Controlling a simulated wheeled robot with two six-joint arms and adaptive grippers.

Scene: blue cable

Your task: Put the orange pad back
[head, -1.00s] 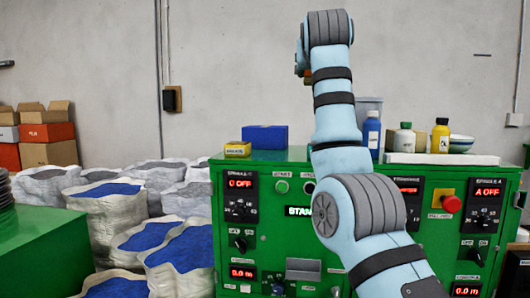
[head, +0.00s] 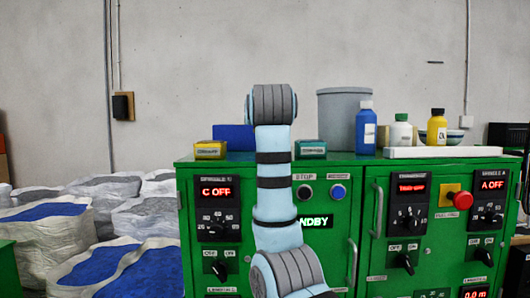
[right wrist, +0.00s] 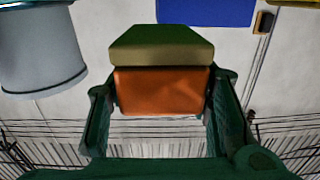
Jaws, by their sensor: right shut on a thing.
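The orange pad (right wrist: 160,92) is between the two dark green fingers of my right gripper (right wrist: 163,84) in the right wrist view. The gripper is shut on it. A block with a green top and tan side (right wrist: 160,48) shows just beyond the pad; I cannot tell whether they touch. In the head view my right arm rises in front of the green machine (head: 340,235), and its gripper and the pad are hidden behind it. My left gripper is not in view.
On the machine top stand a yellow box (head: 210,150), a blue box (head: 234,136), a green-and-yellow box (head: 311,149), a grey bucket (head: 345,118) and several bottles, one blue (head: 366,128). White sacks (head: 45,235) stand at left. A red button (head: 463,200) is on the front.

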